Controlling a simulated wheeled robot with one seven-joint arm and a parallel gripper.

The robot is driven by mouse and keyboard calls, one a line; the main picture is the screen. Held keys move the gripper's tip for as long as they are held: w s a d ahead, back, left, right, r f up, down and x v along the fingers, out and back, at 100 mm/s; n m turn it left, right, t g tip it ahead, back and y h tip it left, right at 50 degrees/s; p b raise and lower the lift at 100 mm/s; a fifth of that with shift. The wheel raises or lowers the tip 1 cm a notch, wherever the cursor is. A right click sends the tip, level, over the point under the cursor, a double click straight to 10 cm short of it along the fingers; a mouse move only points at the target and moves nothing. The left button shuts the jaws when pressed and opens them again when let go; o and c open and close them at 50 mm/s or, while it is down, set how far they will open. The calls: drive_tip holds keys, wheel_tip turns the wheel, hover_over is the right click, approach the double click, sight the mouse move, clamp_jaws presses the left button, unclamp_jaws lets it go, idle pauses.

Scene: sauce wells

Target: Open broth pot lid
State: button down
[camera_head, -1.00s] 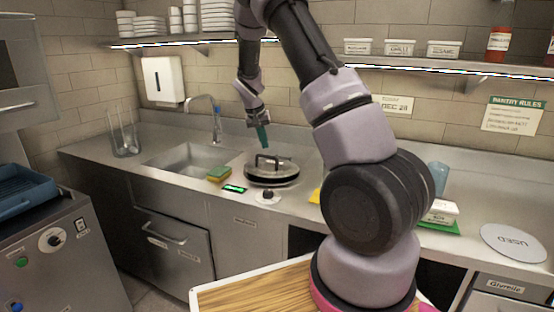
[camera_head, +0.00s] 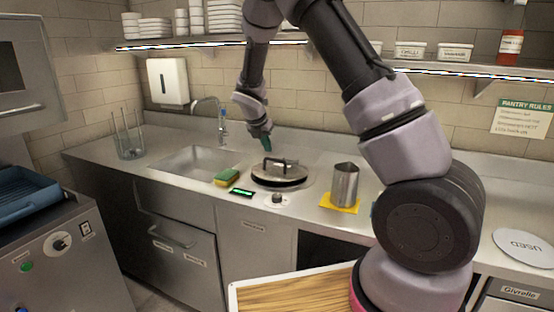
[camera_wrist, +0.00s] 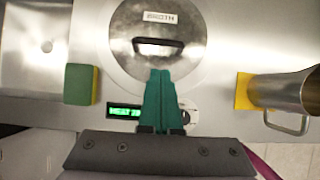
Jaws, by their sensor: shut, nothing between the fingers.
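The broth pot lid (camera_head: 281,168) is a round metal disc with a dark bar handle, set in the counter right of the sink. In the wrist view the lid (camera_wrist: 130,60) carries a BROTH label and its handle (camera_wrist: 158,46) lies crosswise near the middle. The lid looks closed and flat. My gripper (camera_head: 266,143) has teal fingers and hangs just above the lid at its back. In the wrist view my gripper (camera_wrist: 159,78) is shut and empty, its tips appearing just below the handle. Contact with the handle cannot be told.
A green and yellow sponge (camera_head: 227,177), a lit display (camera_head: 242,192) and a knob (camera_head: 277,198) lie near the lid. A metal jug (camera_head: 344,184) stands on a yellow mat (camera_head: 331,203) to the right. The sink (camera_head: 195,162) is left. A shelf (camera_head: 440,68) runs above.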

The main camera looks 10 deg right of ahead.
hover_over(273, 174)
wheel_tip(273, 174, down, 8)
drive_tip(key=shift+f, duration=0.2)
drive_tip(key=shift+r, duration=0.1)
